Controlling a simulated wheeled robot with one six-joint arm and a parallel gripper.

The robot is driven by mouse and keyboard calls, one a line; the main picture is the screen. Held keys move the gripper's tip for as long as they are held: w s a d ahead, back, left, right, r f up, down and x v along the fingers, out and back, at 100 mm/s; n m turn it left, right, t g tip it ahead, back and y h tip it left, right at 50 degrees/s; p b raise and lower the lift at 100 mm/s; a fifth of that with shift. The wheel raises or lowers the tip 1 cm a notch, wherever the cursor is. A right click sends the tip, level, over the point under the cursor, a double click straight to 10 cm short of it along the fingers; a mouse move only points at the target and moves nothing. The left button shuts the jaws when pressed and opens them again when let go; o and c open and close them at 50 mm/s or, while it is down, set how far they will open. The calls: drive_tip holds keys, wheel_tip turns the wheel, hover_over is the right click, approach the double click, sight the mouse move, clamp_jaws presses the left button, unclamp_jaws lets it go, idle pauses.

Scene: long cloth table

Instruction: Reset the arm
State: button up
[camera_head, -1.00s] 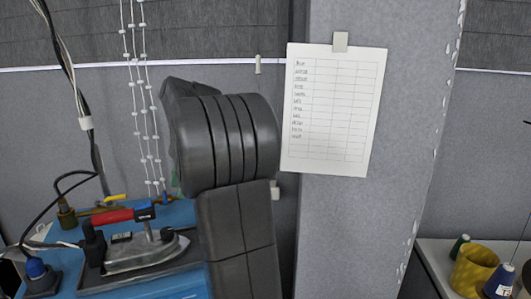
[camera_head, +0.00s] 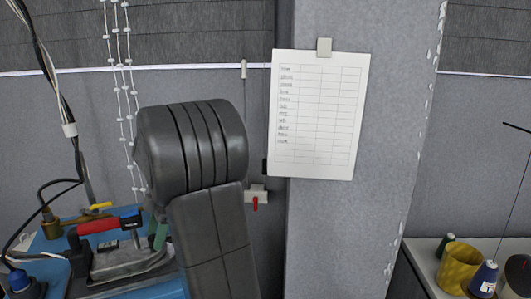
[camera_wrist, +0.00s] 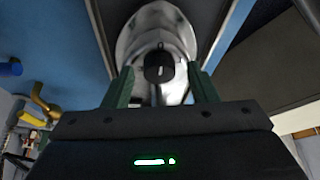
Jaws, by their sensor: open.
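My gripper (camera_wrist: 162,88) shows in the wrist view, its two dark green fingers apart. The iron's shiny metal body (camera_wrist: 135,42) and a round black part lie ahead of and between the fingers in that picture; I cannot tell whether anything touches. In the head view the iron (camera_head: 130,262), with a red and black handle, sits at the lower left on a dark rest. My thick grey arm stands in front and hides most of the gripper.
A blue work surface (camera_head: 38,262) holds the iron, a brass fitting and a blue-capped item. Cables and beaded cords hang above it. A grey pillar (camera_head: 400,100) carries a paper chart (camera_head: 318,115). A pale table at right holds a yellow cup (camera_head: 459,266) and thread spools (camera_head: 484,278).

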drive_tip(key=v, duration=1.4)
drive_tip(key=x, duration=1.4)
drive_tip(key=shift+m+t, duration=0.3)
drive_tip(key=shift+m, duration=0.5)
drive_tip(key=m, duration=0.1)
drive_tip(key=m+t, duration=0.1)
drive_tip(key=m, duration=0.1)
drive_tip(key=m+y, duration=0.1)
drive_tip(key=shift+s+d+r+m+t, duration=0.15)
drive_tip(key=shift+s+m+t, duration=0.1)
drive_tip(key=shift+m+t, duration=0.15)
drive_tip(key=m, duration=0.2)
drive_tip(key=m+t+p, duration=0.1)
drive_tip(key=m, duration=0.1)
drive_tip(key=m+t, duration=0.1)
drive_tip(key=shift+s+m+h+p, duration=0.25)
drive_tip(key=shift+m+h+p, duration=0.05)
drive_tip(key=shift+m, duration=0.1)
drive_tip(key=shift+b+v, duration=0.35)
drive_tip(key=shift+v, duration=2.45)
drive_tip(key=shift+w+d, duration=0.1)
